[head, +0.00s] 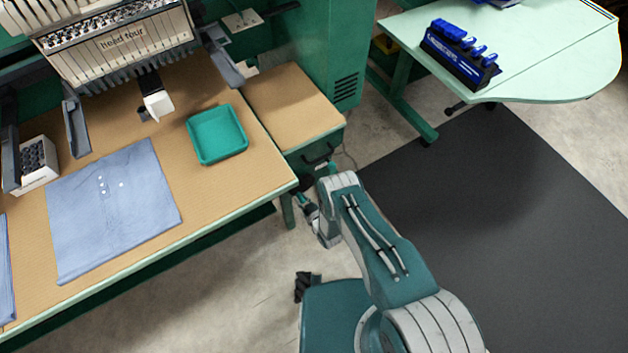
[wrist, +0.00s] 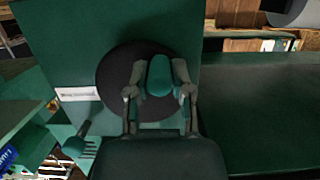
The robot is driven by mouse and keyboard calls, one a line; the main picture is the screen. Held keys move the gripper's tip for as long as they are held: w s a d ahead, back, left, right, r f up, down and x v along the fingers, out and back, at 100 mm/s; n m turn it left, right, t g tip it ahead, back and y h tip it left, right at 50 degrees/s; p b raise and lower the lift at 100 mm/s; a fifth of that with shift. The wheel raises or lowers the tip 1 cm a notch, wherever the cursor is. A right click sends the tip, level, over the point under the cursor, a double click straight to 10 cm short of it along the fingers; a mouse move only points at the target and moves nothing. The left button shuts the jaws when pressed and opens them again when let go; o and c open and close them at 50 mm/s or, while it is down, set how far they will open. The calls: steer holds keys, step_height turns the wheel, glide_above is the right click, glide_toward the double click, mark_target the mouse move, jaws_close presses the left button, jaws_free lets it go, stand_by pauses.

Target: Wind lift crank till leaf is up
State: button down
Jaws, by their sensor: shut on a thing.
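The crank's teal grip (wrist: 160,74) shows in the wrist view, in front of a round black disc (wrist: 113,72) on a dark green panel (wrist: 60,30). My gripper (wrist: 158,92) has one finger on each side of the grip and is shut on it. In the head view my arm reaches down beside the work table's right end, near the green cabinet (head: 312,160). The crank and my fingertips cannot be made out clearly there. I cannot tell which surface is the leaf.
The tan work table (head: 215,215) holds folded blue cloth (head: 115,205) and a teal tray (head: 217,134) under the embroidery machine (head: 120,50). A pale green table (head: 540,60) stands back right. A dark mat (head: 500,220) covers open floor. A white label (wrist: 76,94) sits left of the disc.

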mark_target(293, 192)
steer(key=r, duration=0.1)
steer(key=a+r, duration=0.1)
steer(key=s+a+r, duration=0.1)
steer(key=shift+r, duration=0.35)
steer(key=c, duration=0.5)
jaws_free()
steer(key=shift+f, duration=0.1)
steer(key=shift+d, duration=0.15)
steer(key=shift+d+f, duration=0.25)
steer(key=shift+f, duration=0.2)
jaws_close()
steer(key=shift+w, duration=0.1)
steer(key=shift+r, duration=0.1)
